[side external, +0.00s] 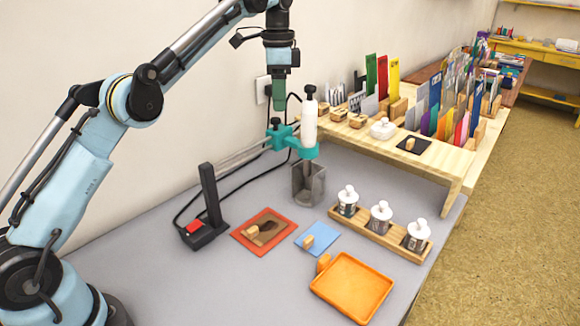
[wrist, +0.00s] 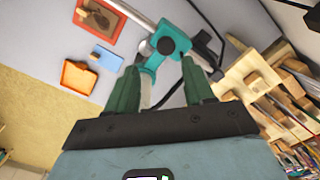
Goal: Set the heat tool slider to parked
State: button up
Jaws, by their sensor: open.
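The heat tool (side external: 309,127) is a white upright cylinder with a black top. It is held by a teal slider (side external: 281,138) with black knobs, at the right end of two metal rails (side external: 238,158). A grey metal cup (side external: 308,186) stands below the tool. My gripper (side external: 279,108) has green fingers pointing down, above and slightly left of the tool, apart from it in the picture. In the wrist view my gripper (wrist: 159,68) is open. The teal slider (wrist: 166,43) shows just beyond the fingertips, with the white tool partly hidden between the fingers.
A black stand with a red switch (side external: 200,220) is left of the cup. A red-edged tray (side external: 244,238), blue pad (side external: 330,238), orange tray (side external: 350,285) and bottle rack (side external: 372,234) lie in front. A wooden shelf (side external: 425,160) is right. Black cables run behind the rails.

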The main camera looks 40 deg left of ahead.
jog(key=s+d+r, duration=0.4)
jog(key=d+r, duration=0.2)
jog(key=d, duration=0.3)
jog(key=shift+d, duration=0.25)
jog(key=shift+r, duration=0.1)
jog(key=shift+s, duration=0.1)
jog(key=s+a+f+n+t, duration=0.2)
jog(key=s+f+n+t, duration=0.1)
jog(key=s+f, duration=0.5)
jog(key=s+a+f+n+t, duration=0.1)
jog(key=s+f+n+t, duration=0.3)
jog(key=s, duration=0.7)
notch_tip(320, 180, down, 4)
jog(key=shift+s+a+r+n, duration=0.1)
jog(key=shift+s+a+n, duration=0.25)
jog(key=shift+n, duration=0.65)
